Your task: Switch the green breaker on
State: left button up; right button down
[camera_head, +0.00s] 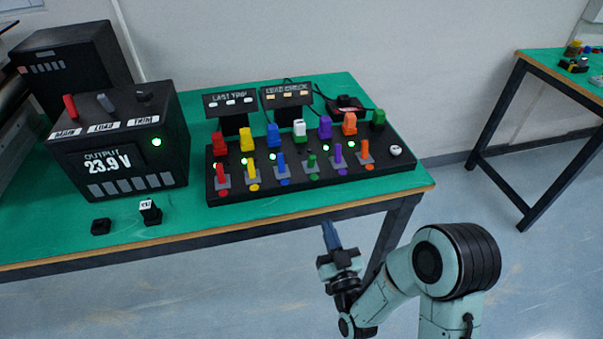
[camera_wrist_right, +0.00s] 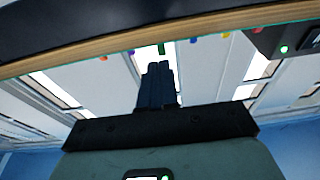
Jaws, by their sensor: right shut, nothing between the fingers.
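The black breaker panel (camera_head: 300,183) lies on the green table. A row of coloured levers stands along its front, and the green breaker lever (camera_head: 312,162) is between the blue and purple ones. It looks shorter than its neighbours, and no lit lamp is clear beside it. Small coloured tips show past the table edge in the right wrist view, a green one (camera_wrist_right: 165,46) among them. My right gripper (camera_head: 331,235) is shut and empty, in front of the table edge and apart from the panel. My left gripper is not in view.
A black supply box (camera_head: 120,150) reading 23.9 V stands at the left. Coloured blocks line the panel's back, including a white-and-green one (camera_head: 299,129). Two small signs (camera_head: 287,93) stand behind. The table's wooden edge (camera_head: 260,227) lies between my right gripper and the panel.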

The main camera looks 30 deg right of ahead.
aim_at(313, 161)
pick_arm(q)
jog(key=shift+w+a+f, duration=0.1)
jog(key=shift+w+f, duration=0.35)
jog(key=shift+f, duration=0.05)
pick_arm(e)
notch_tip(313, 161, up, 2)
jog(key=shift+d+r+t+h, duration=0.2)
jog(key=shift+t+h, duration=0.2)
jog(key=shift+t, duration=0.2)
jog(key=x, duration=1.4)
jog(key=shift+w+a, duration=0.1)
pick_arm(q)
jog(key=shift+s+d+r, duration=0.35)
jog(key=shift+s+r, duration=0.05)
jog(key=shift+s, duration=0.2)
